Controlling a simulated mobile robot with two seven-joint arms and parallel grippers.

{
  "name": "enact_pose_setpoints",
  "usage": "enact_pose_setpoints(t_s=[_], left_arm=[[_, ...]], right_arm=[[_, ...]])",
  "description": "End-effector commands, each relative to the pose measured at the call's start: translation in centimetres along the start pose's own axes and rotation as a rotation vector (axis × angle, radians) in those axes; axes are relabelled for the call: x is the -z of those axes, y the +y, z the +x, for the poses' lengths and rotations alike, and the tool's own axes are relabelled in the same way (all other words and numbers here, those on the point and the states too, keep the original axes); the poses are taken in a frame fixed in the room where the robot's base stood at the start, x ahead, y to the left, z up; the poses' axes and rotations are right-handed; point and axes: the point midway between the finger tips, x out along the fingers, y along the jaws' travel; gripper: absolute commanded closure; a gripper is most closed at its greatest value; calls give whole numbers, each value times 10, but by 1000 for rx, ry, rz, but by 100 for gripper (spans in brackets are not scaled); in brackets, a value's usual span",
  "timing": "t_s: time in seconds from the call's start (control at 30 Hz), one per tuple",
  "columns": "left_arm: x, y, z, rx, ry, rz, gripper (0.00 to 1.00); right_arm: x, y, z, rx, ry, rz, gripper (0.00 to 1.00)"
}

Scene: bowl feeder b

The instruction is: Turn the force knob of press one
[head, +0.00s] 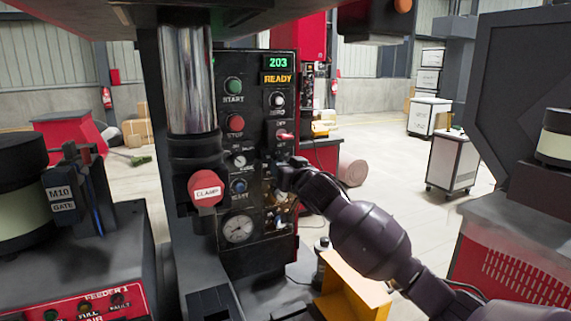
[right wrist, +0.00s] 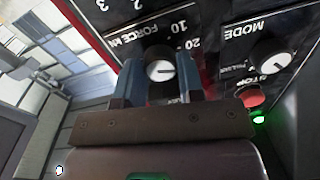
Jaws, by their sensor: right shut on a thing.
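The force knob (right wrist: 161,66) is a dark round knob with a pale face and pointer, on the black panel. In the right wrist view it sits between the two blue-grey fingers of my right gripper (right wrist: 158,80), which is shut on it. Its label reads FORCE, upside down there, with scale numbers beside it. In the head view my right gripper (head: 287,171) is at the right side of the press control panel (head: 262,85) and hides the knob. My left gripper is not in view.
The mode knob (head: 239,160), red stop button (head: 235,123), green start button (head: 233,86) and pressure gauge (head: 238,228) are close by on the panel. A red clamp knob (head: 205,188) juts out left of it. A yellow block (head: 352,290) is below my right arm.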

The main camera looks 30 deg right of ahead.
Motion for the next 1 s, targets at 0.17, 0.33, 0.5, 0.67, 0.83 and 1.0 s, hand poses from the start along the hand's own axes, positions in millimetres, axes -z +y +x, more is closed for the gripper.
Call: enact_pose_setpoints(t_s=[0.17, 0.33, 0.5, 0.67, 0.83, 1.0], left_arm=[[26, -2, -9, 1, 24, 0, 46], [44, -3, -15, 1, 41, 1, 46], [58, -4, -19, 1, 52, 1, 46], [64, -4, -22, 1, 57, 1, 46], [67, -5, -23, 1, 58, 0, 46], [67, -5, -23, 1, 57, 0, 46]], right_arm=[[2, -2, -1, -1, 2, 154, 89], [2, -2, 0, -2, 5, 280, 89], [0, -1, 0, -3, 7, 377, 89], [0, -1, 0, -2, 10, 437, 89], [-1, -1, 0, -3, 12, 468, 89], [-2, 0, 0, -3, 12, 477, 89]])
